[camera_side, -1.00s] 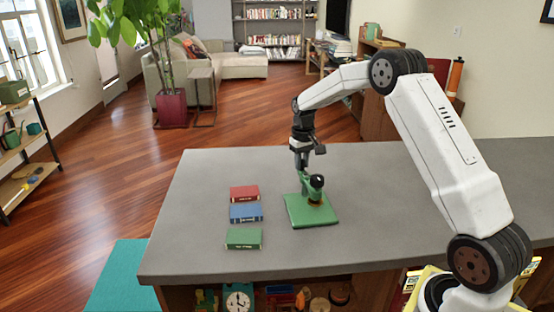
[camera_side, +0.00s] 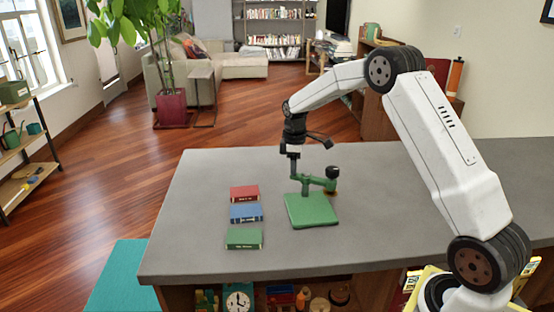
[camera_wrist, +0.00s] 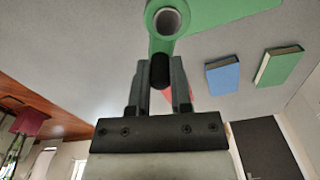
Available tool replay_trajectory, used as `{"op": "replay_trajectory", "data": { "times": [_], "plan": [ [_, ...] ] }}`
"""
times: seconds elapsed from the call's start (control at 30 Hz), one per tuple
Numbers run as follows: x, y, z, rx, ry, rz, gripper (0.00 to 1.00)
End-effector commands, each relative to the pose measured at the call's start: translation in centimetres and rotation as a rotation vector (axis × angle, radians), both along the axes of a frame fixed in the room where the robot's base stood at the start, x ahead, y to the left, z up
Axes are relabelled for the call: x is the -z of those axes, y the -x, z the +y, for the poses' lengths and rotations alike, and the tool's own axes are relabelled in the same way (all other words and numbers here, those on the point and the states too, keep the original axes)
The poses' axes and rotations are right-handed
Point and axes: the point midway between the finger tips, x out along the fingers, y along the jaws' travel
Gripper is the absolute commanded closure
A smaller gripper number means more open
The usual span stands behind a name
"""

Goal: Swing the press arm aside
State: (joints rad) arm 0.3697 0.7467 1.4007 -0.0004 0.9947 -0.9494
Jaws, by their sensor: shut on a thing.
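The green press stands on the grey counter, with a flat square base plate (camera_side: 312,212) and an upright post (camera_side: 305,187). Its green press arm (camera_side: 318,180) points right from the post, and its black-knobbed end (camera_side: 332,173) hangs past the base plate's right edge. My gripper (camera_side: 294,172) is at the arm's other end, left of and behind the post. In the wrist view my gripper (camera_wrist: 160,90) is shut on a black handle (camera_wrist: 160,70) that joins the green pivot collar (camera_wrist: 166,42) around the grey post top. The handle is hidden in the side view.
Red (camera_side: 244,193), blue (camera_side: 245,212) and green (camera_side: 243,239) books lie in a row left of the press. The counter (camera_side: 400,225) is clear to the right of the press. The counter's front edge lies below the books.

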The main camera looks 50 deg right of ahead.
Motion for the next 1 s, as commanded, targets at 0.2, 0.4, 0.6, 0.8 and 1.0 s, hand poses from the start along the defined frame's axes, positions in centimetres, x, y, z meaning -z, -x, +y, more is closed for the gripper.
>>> {"op": "replay_trajectory", "data": {
  "times": [0.2, 0.4, 0.6, 0.8, 1.0],
  "plan": [
    [-0.1, 0.3, 0.8, -0.207, 0.001, -0.003, 1.0],
    [-0.1, 0.6, 1.3, -0.385, 0.001, -0.005, 1.0],
    [-0.2, 1.0, 1.7, -0.52, 0.001, -0.005, 1.0],
    [-0.1, 1.3, 1.9, -0.6, 0.001, -0.003, 1.0],
    [-0.1, 1.3, 2.0, -0.626, 0.001, -0.003, 1.0]
  ]
}}
